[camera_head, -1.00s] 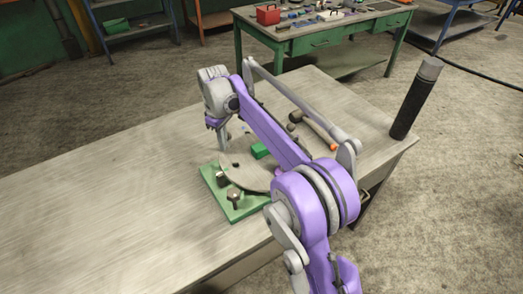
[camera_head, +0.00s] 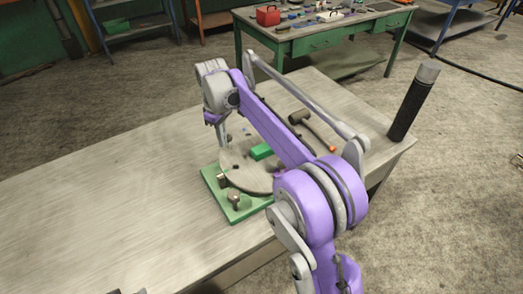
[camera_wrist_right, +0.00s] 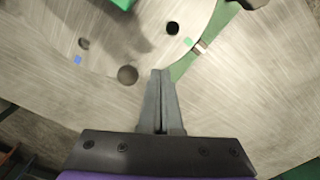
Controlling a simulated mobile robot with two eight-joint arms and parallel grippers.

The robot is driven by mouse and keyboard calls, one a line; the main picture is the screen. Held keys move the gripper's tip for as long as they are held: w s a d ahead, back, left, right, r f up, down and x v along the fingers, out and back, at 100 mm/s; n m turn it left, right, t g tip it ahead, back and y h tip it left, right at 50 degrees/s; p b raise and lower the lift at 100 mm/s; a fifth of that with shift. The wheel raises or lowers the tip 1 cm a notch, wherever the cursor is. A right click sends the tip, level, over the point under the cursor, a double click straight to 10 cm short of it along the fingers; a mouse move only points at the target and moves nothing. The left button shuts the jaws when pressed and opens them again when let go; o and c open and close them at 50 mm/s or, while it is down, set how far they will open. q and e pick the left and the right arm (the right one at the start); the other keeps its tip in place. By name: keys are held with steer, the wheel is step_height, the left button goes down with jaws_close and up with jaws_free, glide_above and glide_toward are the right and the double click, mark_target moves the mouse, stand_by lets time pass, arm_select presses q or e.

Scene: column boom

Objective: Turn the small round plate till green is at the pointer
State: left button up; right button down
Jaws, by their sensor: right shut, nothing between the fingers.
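The small round plate (camera_head: 238,177) is grey and lies on a green base (camera_head: 215,187) on the workbench. In the right wrist view the plate (camera_wrist_right: 140,50) carries a green mark (camera_wrist_right: 188,42) near its rim and a blue mark (camera_wrist_right: 77,60) further left. A small pale and reddish piece, perhaps the pointer (camera_wrist_right: 201,47), sits beside the green mark at the green base's edge. My right gripper (camera_wrist_right: 160,73) is shut and empty over the plate's edge; it points down in the head view (camera_head: 222,141). A small dark part at the head view's bottom edge may be my left gripper.
A green block (camera_head: 261,152) is at the plate's far side, partly behind my right arm. A knob (camera_head: 234,200) stands at the base's near side. A hammer (camera_head: 301,118) and a dark cylinder (camera_head: 408,110) are further right. The bench's left part is clear.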

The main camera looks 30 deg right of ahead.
arm_select(q)
steer(key=r, duration=0.1)
steer(key=w+r+p, duration=0.2)
steer(key=shift+r, duration=0.35)
arm_select(e)
step_height(320, 180, up, 5)
steer(key=shift+r, duration=0.15)
arm_select(q)
steer(key=shift+s, duration=0.1)
steer(key=shift+s, duration=0.1)
arm_select(e)
steer(key=shift+s, duration=0.1)
steer(key=shift+s, duration=0.1)
steer(key=s+m+t, duration=0.3)
steer(key=s+m, duration=0.1)
steer(key=s, duration=1)
steer(key=s+f+m+t, duration=0.3)
steer(key=s+f, duration=0.6)
steer(key=s, duration=0.5)
steer(key=shift+a+f, duration=0.15)
steer(key=shift+a, duration=0.05)
